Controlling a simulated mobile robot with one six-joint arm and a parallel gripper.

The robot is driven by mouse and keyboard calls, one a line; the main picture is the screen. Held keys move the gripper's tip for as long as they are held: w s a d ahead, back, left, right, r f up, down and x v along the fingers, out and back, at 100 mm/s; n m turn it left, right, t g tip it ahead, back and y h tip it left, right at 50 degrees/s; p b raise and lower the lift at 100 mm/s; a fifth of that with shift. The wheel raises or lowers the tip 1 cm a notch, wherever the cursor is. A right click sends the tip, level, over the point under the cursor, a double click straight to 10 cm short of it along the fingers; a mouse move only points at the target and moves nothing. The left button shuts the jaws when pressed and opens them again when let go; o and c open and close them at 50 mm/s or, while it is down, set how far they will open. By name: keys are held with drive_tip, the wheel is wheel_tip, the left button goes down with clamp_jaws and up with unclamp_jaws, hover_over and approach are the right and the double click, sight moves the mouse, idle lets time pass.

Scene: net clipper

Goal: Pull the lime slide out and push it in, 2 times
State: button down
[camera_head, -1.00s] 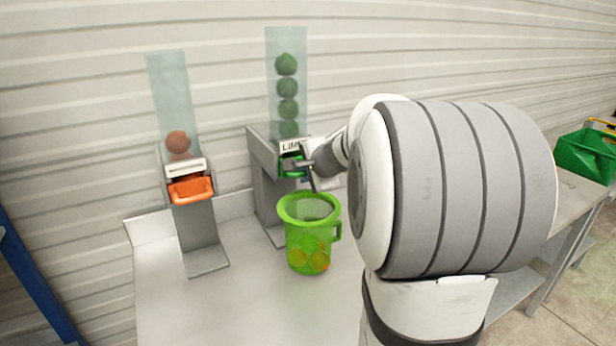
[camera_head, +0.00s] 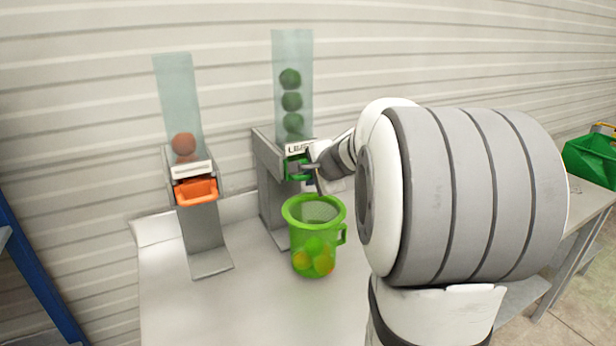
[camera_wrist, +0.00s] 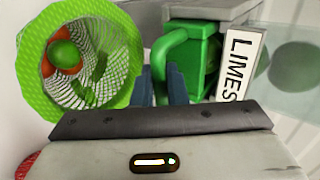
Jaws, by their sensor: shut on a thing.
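The lime slide (camera_head: 297,170) is a green block with a looped handle under the LIMES sign at the foot of a clear chute. In the wrist view the green handle (camera_wrist: 176,50) lies at the fingertips. My gripper (camera_head: 313,175) is shut on this handle; its dark fingers also show in the wrist view (camera_wrist: 161,85). Several green limes (camera_head: 291,101) are stacked in the chute. A green net-lined jug (camera_head: 298,228) stands below the slide, holding orange fruit and a green lime. How far the slide is out is hard to tell.
Another dispenser with an orange slide (camera_head: 196,192) and orange fruit (camera_head: 183,145) stands to the left. Both stand on a pale table (camera_head: 200,310) against a ribbed wall. A green crate (camera_head: 590,158) is at the far right. The table front is clear.

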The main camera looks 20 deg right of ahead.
drive_tip(key=shift+s+d+r+b, duration=0.1)
drive_tip(key=shift+s+b, duration=0.6)
drive_tip(key=shift+s, duration=1.6)
drive_tip(key=shift+s+d+r+b, duration=0.1)
drive_tip(key=shift+s+b, duration=0.6)
drive_tip(key=shift+s, duration=1.6)
drive_tip(key=shift+w, duration=0.1)
drive_tip(key=w+p, duration=0.2)
drive_tip(key=w, duration=0.8)
drive_tip(key=shift+w+a, duration=0.15)
drive_tip(key=shift+w, duration=0.05)
drive_tip(key=c, duration=1.6)
unclamp_jaws()
drive_tip(key=shift+s, duration=0.15)
drive_tip(key=shift+o, duration=1)
drive_tip(key=shift+f, duration=0.1)
